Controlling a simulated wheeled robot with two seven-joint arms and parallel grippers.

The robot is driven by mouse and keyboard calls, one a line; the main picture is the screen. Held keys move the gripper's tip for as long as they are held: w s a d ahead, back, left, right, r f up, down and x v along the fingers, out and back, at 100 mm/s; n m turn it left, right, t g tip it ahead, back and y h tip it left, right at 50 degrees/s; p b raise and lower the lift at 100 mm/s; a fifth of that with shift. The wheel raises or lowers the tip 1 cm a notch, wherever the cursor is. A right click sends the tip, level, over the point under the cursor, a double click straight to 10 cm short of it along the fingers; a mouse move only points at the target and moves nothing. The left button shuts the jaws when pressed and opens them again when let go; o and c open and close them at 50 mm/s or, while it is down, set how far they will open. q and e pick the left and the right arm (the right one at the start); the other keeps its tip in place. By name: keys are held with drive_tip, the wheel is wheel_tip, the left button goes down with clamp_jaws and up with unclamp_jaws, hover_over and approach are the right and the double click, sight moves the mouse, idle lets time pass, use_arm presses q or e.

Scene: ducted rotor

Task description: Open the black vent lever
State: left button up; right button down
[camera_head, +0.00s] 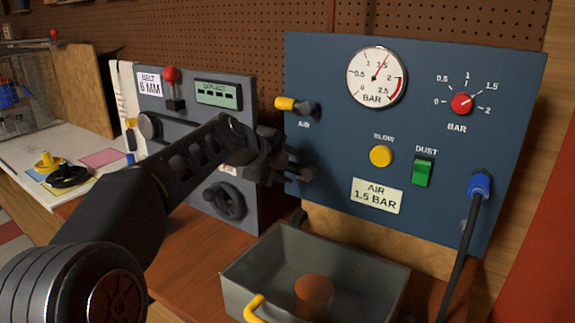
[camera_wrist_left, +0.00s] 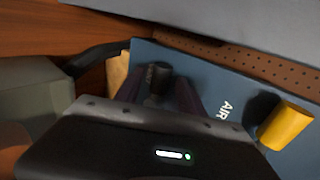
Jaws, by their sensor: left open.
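The black vent lever (camera_wrist_left: 157,80) shows in the left wrist view as a short dark knob on the blue panel, with a partly hidden label beside it. My left gripper (camera_wrist_left: 158,95) is open, with one dark finger on each side of the knob. I cannot tell whether the fingers touch it. In the head view my left gripper (camera_head: 300,166) is at the lower left of the blue panel (camera_head: 330,135) and hides the vent lever. My right gripper is not in view.
The yellow-tipped air lever (camera_head: 286,104) sits just above my gripper; it also shows in the left wrist view (camera_wrist_left: 285,126). A grey bin (camera_head: 250,272) holding a brown cylinder (camera_head: 314,294) stands below. A grey panel (camera_head: 245,100) with knobs stands left, behind my arm.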

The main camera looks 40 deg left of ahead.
use_arm(q)
drive_tip(key=shift+c, duration=0.6)
clamp_jaws()
idle(0.7)
